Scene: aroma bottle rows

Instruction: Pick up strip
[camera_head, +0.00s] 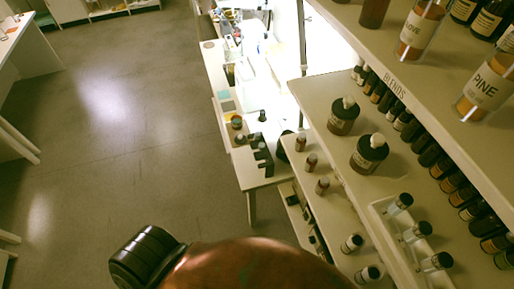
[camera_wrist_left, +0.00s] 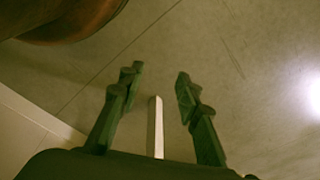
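My left gripper (camera_wrist_left: 156,77) shows in the left wrist view, its two dark green fingers spread apart over grey floor. A narrow pale bar (camera_wrist_left: 155,126) shows between the fingers, touching neither of them in the picture. I cannot tell whether this bar is the strip, or how far away it is. No strip can be made out in the head view. Neither gripper can be made out in the head view, and my right gripper is not in view.
Shelves of amber bottles fill the right, with a PINE bottle (camera_head: 484,92), dark pump bottles (camera_head: 369,155) and a white tray (camera_head: 381,226). A cluttered white table (camera_head: 251,180) stands beyond. A copper-brown rounded shape (camera_head: 255,268) blocks the bottom. Open floor (camera_head: 120,140) lies left.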

